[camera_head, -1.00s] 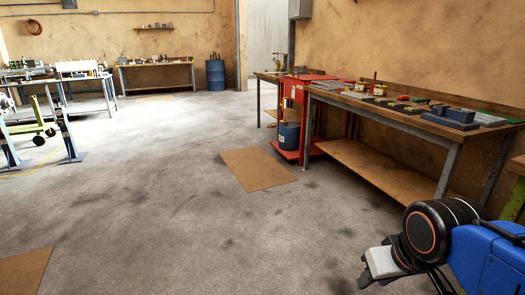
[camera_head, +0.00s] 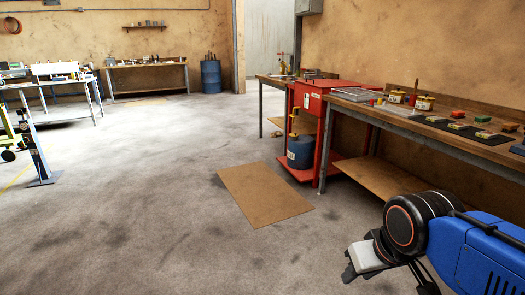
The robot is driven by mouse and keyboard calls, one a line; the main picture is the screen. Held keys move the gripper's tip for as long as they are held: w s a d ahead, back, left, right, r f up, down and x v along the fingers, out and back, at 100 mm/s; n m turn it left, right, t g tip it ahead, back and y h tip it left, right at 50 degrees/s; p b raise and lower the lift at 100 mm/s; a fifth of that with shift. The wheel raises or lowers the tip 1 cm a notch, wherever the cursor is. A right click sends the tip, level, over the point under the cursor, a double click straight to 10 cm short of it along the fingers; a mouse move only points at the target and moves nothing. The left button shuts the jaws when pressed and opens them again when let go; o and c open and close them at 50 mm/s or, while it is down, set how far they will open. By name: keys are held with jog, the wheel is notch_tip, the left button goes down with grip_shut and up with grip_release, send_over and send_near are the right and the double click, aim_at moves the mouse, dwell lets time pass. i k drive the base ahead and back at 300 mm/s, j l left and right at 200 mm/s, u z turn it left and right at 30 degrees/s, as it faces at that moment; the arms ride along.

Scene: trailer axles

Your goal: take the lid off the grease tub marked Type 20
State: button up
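Two small white-and-yellow tubs stand at the back of the long workbench (camera_head: 440,136) on the right. One tub (camera_head: 397,97) is farther left, and the other tub (camera_head: 424,103) has a dark upright piece just behind its left side. Their markings are too small to read, so I cannot tell which is Type 20. My gripper (camera_head: 352,272) is at the lower right, in front of the bench and well apart from the tubs. Its fingers are partly hidden and too small to tell open from shut.
A brown sheet (camera_head: 262,195) lies on the floor. Several dark trays with small parts lie along the bench. The floor at centre left is clear.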

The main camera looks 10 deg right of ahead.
aim_at(394, 98)
jog(key=i+j+z, duration=0.15)
jog(key=i+z, duration=0.25)
jog(key=i+j+z, duration=0.4)
jog(key=i, duration=0.2)
jog(key=i+j+z, duration=0.8)
